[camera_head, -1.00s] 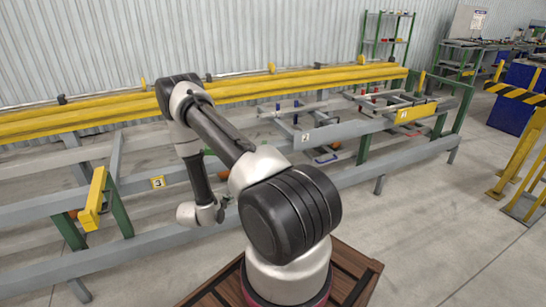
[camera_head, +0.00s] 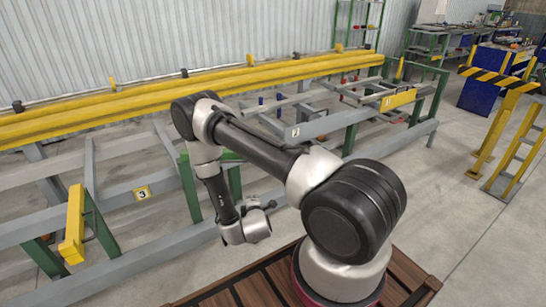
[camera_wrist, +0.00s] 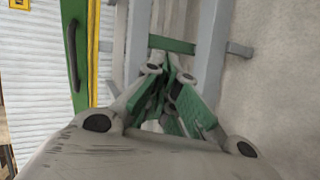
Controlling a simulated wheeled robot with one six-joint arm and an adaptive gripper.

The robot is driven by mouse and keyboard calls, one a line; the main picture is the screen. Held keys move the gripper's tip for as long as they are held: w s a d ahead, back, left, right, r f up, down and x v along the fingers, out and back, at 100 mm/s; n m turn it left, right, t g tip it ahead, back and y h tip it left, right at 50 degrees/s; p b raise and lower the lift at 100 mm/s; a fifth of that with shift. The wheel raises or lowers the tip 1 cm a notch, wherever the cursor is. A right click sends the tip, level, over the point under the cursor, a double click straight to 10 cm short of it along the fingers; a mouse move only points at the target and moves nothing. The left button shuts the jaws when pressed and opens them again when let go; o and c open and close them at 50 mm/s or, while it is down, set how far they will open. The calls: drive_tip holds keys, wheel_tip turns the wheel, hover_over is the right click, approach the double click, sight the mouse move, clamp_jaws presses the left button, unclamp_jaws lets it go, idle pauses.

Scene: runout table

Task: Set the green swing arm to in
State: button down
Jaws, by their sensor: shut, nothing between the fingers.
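A green bar with a black handle (camera_wrist: 75,50) stands along the left of the wrist view, edged in yellow; it looks like the green swing arm. In the head view, green parts (camera_head: 190,186) show beside and behind my forearm; I cannot tell which is the swing arm. My gripper (camera_wrist: 166,72) is shut and empty in the wrist view, to the right of the handled bar and apart from it. In the head view my gripper (camera_head: 270,204) is small, hanging low in front of the grey frame, its fingers hard to make out.
The grey runout table rail (camera_head: 110,205) runs across, with yellow beams (camera_head: 120,112) behind. A striped barrier (camera_head: 500,80) stands right.

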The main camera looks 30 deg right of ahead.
wheel_tip(320, 180, up, 9)
drive_tip(key=d+m+t+h, duration=0.1)
drive_tip(key=d+t+h, duration=0.2)
drive_tip(key=x, duration=1.3)
drive_tip(key=shift+w+r+h, duration=0.2)
drive_tip(key=shift+r+h, duration=0.1)
drive_tip(key=shift+r, duration=0.3)
drive_tip(key=shift+w+d, duration=0.1)
drive_tip(key=shift+d, duration=0.15)
drive_tip(key=w+d+n+t+y, duration=0.1)
drive_tip(key=w+d+n+y, duration=0.2)
drive_tip(key=w, duration=0.5)
drive_tip(key=w+d+n+t+y, duration=0.1)
drive_tip(key=w+d+n+y, duration=0.1)
drive_tip(key=w+y, duration=0.4)
drive_tip(key=shift+w+d+n+t, duration=0.35)
drive_tip(key=shift+w+d, duration=0.35)
drive_tip(key=shift+w, duration=0.4)
drive_tip(key=shift+s, duration=0.1)
